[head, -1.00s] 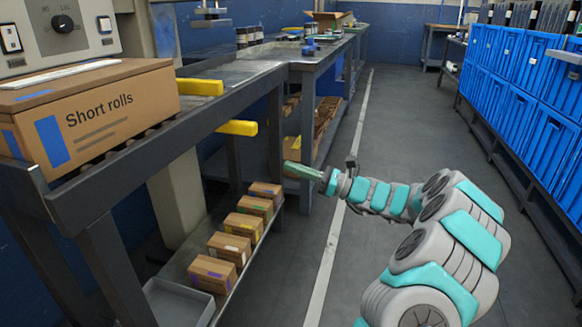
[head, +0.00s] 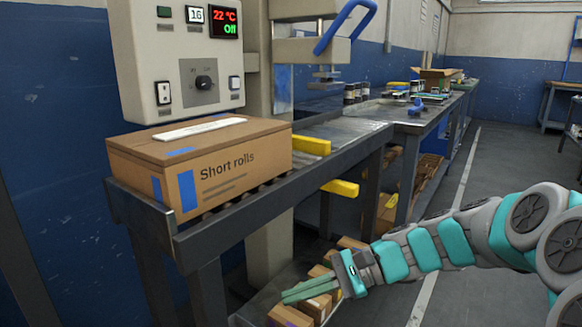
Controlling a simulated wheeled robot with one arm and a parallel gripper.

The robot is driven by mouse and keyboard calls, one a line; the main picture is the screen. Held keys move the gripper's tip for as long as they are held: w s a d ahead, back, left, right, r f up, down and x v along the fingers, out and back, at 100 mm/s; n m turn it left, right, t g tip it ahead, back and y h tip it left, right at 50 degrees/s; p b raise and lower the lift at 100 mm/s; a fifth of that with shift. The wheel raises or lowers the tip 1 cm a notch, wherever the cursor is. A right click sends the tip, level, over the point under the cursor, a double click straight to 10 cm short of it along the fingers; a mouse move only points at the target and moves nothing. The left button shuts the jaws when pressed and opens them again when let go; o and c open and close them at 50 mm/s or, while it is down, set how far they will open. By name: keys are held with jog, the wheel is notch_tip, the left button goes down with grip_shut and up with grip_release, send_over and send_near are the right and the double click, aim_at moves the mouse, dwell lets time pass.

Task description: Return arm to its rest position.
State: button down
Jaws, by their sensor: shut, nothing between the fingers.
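My gripper (head: 296,293) is at the lower middle of the head view, at the end of my teal and grey arm, which reaches in from the right. Its green fingers are shut and empty, pointing left. In the picture they lie over the small brown boxes (head: 291,317) on the low shelf and hide part of them. I cannot tell how far above the boxes the fingers are.
A "Short rolls" carton (head: 240,167) sits on the conveyor bench (head: 205,235) beside a control panel (head: 180,50) reading 22 °C and Off. Open floor (head: 480,170) lies along the aisle at right.

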jog(key=s+d+f+n+g+h+p, duration=0.1)
jog(key=s+f+n+h, duration=0.2)
jog(key=s, duration=0.5)
jog(key=s+d+f+n+g+h+p, duration=0.1)
jog(key=s+n+h, duration=0.3)
jog(key=s, duration=0.4)
jog(key=s+d+n+t+h+p, duration=0.1)
jog(key=s+d+n+h, duration=0.3)
jog(key=d, duration=0.8)
jog(key=s+h+p, duration=0.1)
jog(key=s+h, duration=0.1)
jog(key=s, duration=0.2)
jog(key=shift+s+f+h, duration=0.3)
jog(key=shift+s+f, duration=0.05)
jog(key=shift+f, duration=0.05)
